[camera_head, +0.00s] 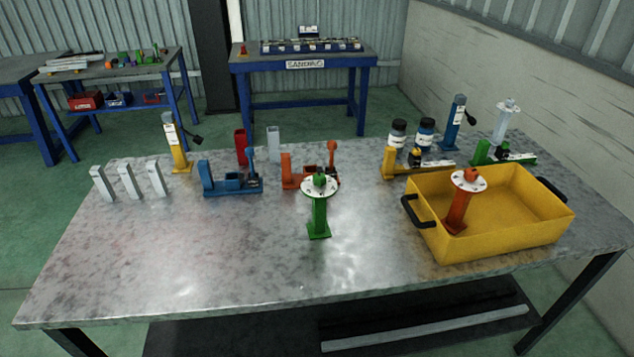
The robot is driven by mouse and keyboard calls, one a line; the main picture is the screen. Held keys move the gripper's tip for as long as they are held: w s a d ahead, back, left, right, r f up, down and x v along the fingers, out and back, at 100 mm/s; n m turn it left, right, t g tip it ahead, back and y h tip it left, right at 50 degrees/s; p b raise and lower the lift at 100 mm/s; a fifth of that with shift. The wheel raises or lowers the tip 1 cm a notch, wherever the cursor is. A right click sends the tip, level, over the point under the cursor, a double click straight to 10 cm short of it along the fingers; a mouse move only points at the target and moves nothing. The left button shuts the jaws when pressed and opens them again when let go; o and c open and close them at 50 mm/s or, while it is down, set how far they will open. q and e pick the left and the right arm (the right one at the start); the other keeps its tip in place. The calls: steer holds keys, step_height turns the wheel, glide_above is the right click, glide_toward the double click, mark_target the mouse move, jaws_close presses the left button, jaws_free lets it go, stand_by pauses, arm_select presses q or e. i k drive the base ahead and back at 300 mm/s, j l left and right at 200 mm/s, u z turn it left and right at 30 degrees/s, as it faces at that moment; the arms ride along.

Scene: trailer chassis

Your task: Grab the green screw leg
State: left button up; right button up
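The green screw leg (319,214) stands upright near the middle of the metal table (210,261). It has a green square foot, a green post and a round white flange with a green knob on top. Nothing touches it in this view. Neither of my grippers is in view.
A yellow crate (500,235) with black handles stands at the right, an orange screw leg (460,205) inside it. Behind the green leg are an orange bracket (310,177) and a blue bracket (231,180). Grey blocks (130,182) stand at left. The table's front left is clear.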

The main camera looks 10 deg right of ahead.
mark_target(319, 228)
steer(key=i+l, duration=0.25)
steer(key=i, duration=0.15)
steer(key=i+l, duration=0.25)
steer(key=i, duration=0.15)
steer(key=k+j, duration=0.1)
steer(key=j, duration=0.4)
steer(key=k+j, duration=0.1)
steer(key=j, duration=0.35)
steer(key=z, duration=0.05)
